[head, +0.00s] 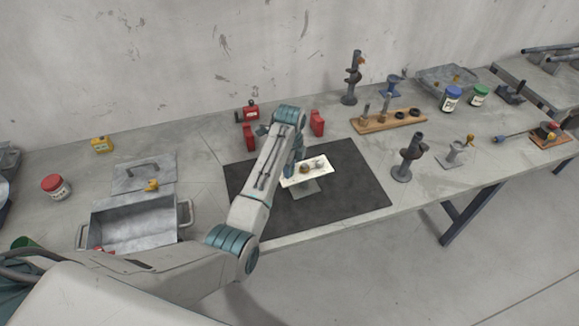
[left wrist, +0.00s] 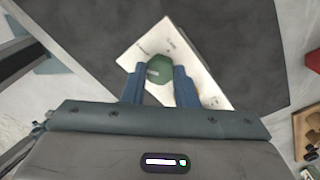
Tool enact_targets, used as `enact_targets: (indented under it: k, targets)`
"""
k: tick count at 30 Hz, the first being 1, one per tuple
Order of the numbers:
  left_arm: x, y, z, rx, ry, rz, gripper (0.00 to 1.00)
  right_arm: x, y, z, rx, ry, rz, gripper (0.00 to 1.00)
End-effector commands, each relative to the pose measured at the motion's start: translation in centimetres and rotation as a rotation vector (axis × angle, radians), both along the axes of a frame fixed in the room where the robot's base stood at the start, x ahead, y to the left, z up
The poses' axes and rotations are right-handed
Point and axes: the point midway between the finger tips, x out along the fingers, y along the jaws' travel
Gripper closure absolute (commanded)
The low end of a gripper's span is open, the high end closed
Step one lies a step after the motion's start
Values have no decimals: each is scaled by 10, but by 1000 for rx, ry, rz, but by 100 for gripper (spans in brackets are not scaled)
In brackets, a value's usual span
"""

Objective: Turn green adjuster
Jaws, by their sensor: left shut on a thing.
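The positioner plate (head: 325,174) is a pale rectangular board on a grey stand, standing on the dark mat. It fills the middle of the left wrist view (left wrist: 143,50), where it lies slanted. The green adjuster (left wrist: 160,68) is a faceted green knob on this plate. My left gripper (left wrist: 159,80) has its blue fingers on either side of the knob and is shut on it. In the head view my left gripper (head: 291,170) reaches down at the plate's left end, and the green adjuster is hidden. My right gripper is in neither view.
The dark mat (head: 355,185) is clear around the stand. Red blocks (head: 317,122) stand behind it. A metal bin (head: 135,225) lies left, a wooden rack (head: 390,121) behind right, and a dark upright tool (head: 407,158) right of the mat.

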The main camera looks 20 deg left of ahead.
Motion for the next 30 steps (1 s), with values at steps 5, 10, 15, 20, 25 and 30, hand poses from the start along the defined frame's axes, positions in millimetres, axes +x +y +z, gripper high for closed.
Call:
enact_targets:
  k: [5, 10, 15, 20, 25, 30]
  targets:
    - [0, 0, 0, 0, 0, 168, 97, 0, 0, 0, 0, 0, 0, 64]
    - [0, 0, 0, 0, 0, 329, 97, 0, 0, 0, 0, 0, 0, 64]
    - [0, 0, 0, 0, 0, 491, 97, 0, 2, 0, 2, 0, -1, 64]
    - [1, 0, 0, 0, 0, 640, 97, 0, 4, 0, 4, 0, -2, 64]
    - [1, 0, 0, 0, 0, 785, 97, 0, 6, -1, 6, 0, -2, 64]
    - [1, 0, 0, 0, 1, 901, 97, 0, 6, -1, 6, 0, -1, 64]
